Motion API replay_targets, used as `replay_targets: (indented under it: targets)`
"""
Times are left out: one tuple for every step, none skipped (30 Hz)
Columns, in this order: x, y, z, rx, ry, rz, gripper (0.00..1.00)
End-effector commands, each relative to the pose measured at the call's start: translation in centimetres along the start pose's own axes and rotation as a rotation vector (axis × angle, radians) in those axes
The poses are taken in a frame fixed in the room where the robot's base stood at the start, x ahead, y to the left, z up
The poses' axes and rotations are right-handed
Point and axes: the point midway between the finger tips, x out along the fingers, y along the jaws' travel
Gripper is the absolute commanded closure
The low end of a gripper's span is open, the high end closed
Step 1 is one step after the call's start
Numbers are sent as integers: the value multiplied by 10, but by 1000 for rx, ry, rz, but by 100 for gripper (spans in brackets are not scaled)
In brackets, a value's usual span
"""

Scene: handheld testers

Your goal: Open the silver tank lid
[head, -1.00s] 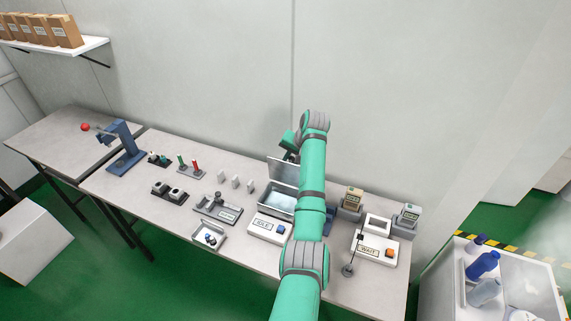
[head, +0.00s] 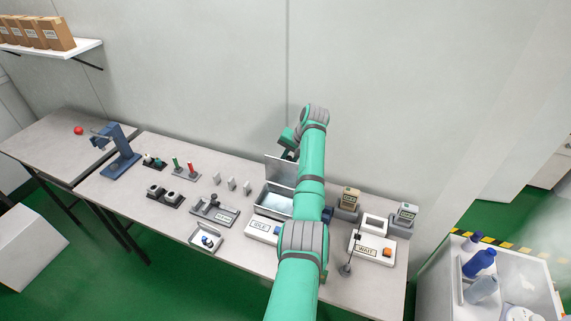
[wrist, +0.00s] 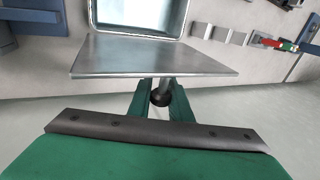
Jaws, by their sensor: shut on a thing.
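The silver tank (head: 262,209) stands on the long table, its top uncovered and its pale inside showing. Its flat grey lid (head: 276,167) is raised at the tank's back edge, close to upright. In the wrist view the lid (wrist: 145,58) lies between my gripper and the open tank (wrist: 184,22). My gripper (wrist: 160,98) is shut on the dark round knob of the lid, whose short stem runs to the plate. In the head view my gripper (head: 291,151) is behind the lid and mostly hidden. My arm covers the tank's right side.
An IDLE panel (head: 256,229) sits before the tank, partly behind my arm. A WAIT panel (head: 361,247) and small boxed stands are to the right. Switch blocks, a lever unit (head: 208,213) and a blue press (head: 119,157) are to the left. The wall is close behind.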

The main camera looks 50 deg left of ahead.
Motion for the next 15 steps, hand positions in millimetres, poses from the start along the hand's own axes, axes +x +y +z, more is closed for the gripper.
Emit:
replay_targets:
  targets:
    - [8,5,6,5,-19,9,80]
    - [8,5,6,5,-18,9,72]
    - [8,5,5,5,-17,8,64]
    - [7,5,5,4,-16,8,64]
    - [7,4,4,4,-14,7,64]
    - [6,4,4,3,-13,6,64]
    - [5,3,4,3,-12,6,64]
    - [5,3,3,3,-11,5,64]
    - [5,3,3,2,-10,5,64]
    - [4,2,3,2,-9,5,64]
    - [4,2,3,2,-9,4,64]
    - [3,2,2,2,-8,4,64]
    - [2,2,2,1,-7,4,64]
    - [0,2,2,1,-7,3,64]
    - [-3,2,2,1,-6,3,64]
